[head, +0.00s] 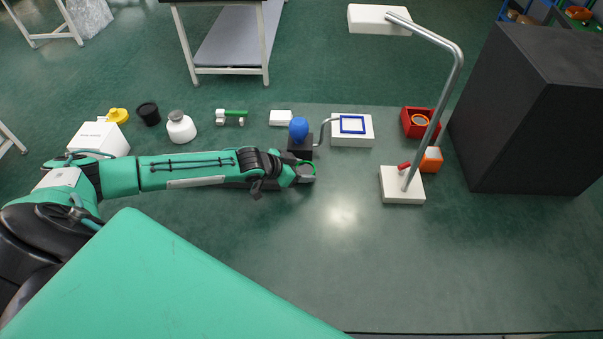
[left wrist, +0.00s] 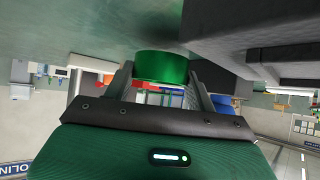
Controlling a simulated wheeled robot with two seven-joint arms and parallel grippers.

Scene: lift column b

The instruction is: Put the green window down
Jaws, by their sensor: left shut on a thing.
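The green window (head: 307,163) is a small round green frame near the middle of the table in the head view. My left gripper (head: 303,174) reaches it from the left and is shut on it. In the left wrist view the green window (left wrist: 160,67) shows as a curved green band between the two fingers of my left gripper (left wrist: 160,90). The head view does not show clearly whether the window touches anything beneath it. My right gripper is not in view.
A black block with a blue knob (head: 298,128) stands just behind my left gripper. A blue square frame (head: 352,125) lies on a white block to its right. A lamp-like stand (head: 402,192) and red box (head: 410,130) are farther right. The front table area is clear.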

